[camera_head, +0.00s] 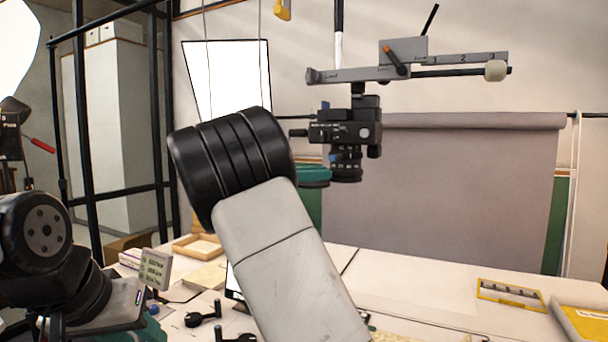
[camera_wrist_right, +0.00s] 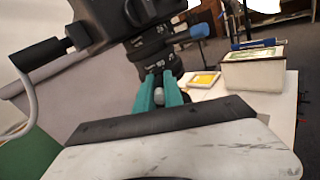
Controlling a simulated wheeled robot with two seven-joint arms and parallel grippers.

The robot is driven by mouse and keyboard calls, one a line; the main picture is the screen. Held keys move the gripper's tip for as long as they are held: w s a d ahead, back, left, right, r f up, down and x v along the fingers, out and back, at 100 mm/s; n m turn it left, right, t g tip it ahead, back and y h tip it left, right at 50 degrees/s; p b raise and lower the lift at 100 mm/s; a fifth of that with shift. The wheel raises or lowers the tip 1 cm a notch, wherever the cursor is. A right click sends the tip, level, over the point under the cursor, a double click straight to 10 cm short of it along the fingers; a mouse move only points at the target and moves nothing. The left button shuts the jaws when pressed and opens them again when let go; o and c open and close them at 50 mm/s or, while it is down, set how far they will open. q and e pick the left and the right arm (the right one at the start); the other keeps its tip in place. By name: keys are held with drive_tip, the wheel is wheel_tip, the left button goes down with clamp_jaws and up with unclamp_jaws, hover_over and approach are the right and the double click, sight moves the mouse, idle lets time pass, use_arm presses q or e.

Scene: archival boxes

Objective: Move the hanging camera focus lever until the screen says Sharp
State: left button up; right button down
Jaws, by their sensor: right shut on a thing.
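The black hanging camera (camera_head: 345,132) hangs lens down from a grey overhead bar. Its ringed lens (camera_head: 346,165) has a blue part at its left side. In the wrist view the lens (camera_wrist_right: 158,58) is just beyond my right gripper (camera_wrist_right: 160,80), whose teal fingers are closed at the lens edge on what appears to be the focus lever; the gripped part is mostly hidden. In the head view my forearm partly hides the right gripper (camera_head: 314,176). Only part of my left gripper (camera_head: 150,335) shows at the lower left. A small panel (camera_head: 155,269) carries text too small to read.
A white table (camera_head: 400,290) lies below, with a yellow tray (camera_head: 510,293) at right and wooden trays at left. A grey backdrop (camera_head: 460,190) hangs behind the camera. A lit white panel (camera_head: 228,82) and black frame posts stand at left.

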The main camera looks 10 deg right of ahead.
sight(337, 173)
drive_tip(key=shift+s+t, duration=0.1)
drive_tip(key=shift+t, duration=0.2)
idle(0.6)
drive_tip(key=shift+s+d+n+t+y, duration=0.1)
drive_tip(key=shift+s+n+t+y, duration=0.1)
drive_tip(key=shift+s+n+t, duration=0.4)
drive_tip(key=shift+s+d+n+t+y, duration=0.1)
drive_tip(key=shift+s+n+t+y, duration=0.1)
drive_tip(key=shift+n+t, duration=0.7)
drive_tip(key=shift+s+d+n+t+y, duration=0.15)
drive_tip(key=shift+s+n+t+y, duration=0.25)
drive_tip(key=shift+t, duration=0.45)
drive_tip(key=shift+s+d+n+t+y, duration=0.2)
drive_tip(key=shift+n+t+y, duration=0.35)
drive_tip(key=shift+t, duration=0.25)
drive_tip(key=shift+s+d+n+t+y, duration=0.15)
drive_tip(key=shift+s+n+t+y, duration=0.2)
drive_tip(key=shift+n+t, duration=0.35)
drive_tip(key=shift+t, duration=0.25)
drive_tip(key=c, duration=1.5)
unclamp_jaws()
drive_tip(key=shift+o, duration=0.2)
drive_tip(key=v, duration=0.7)
drive_tip(key=shift+s+a, duration=0.25)
drive_tip(key=shift+a, duration=0.05)
